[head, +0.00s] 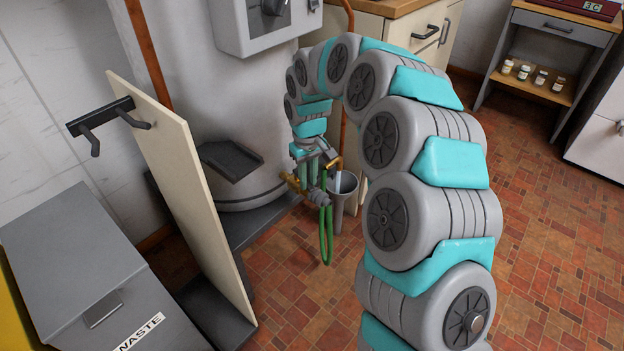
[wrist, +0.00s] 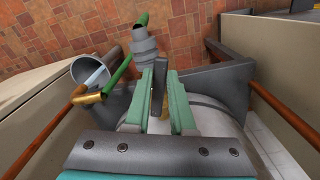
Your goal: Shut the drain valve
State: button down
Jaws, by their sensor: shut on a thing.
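The drain valve (head: 316,194) is a grey fitting on a brass pipe, low beside the pale cylindrical tank. It also shows in the wrist view (wrist: 145,45). My gripper (head: 312,168) reaches down to it, and its teal fingers (wrist: 168,85) are shut on the valve's dark grey handle (wrist: 173,84). The fingers hide part of the handle. A brass spout (head: 335,162) points down over a grey bucket (head: 347,187), with a pale blue stream below it. The spout (wrist: 89,97) and bucket (wrist: 77,66) also show in the wrist view.
A green hose (head: 327,235) hangs by the valve. A cream board (head: 190,190) with a dark hook rack leans at left, near a grey waste bin (head: 75,260). A wooden-topped cabinet (head: 385,14) stands behind. Tiled floor at right is open.

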jog(key=a+m+b, duration=0.1)
jog(key=a+m, duration=0.6)
jog(key=m, duration=0.7)
jog(key=shift+w+a, duration=0.15)
jog(key=shift+w, duration=0.05)
jog(key=shift+m, duration=0.3)
jog(key=c, duration=0.8)
grip_release()
jog(key=shift+o, duration=0.2)
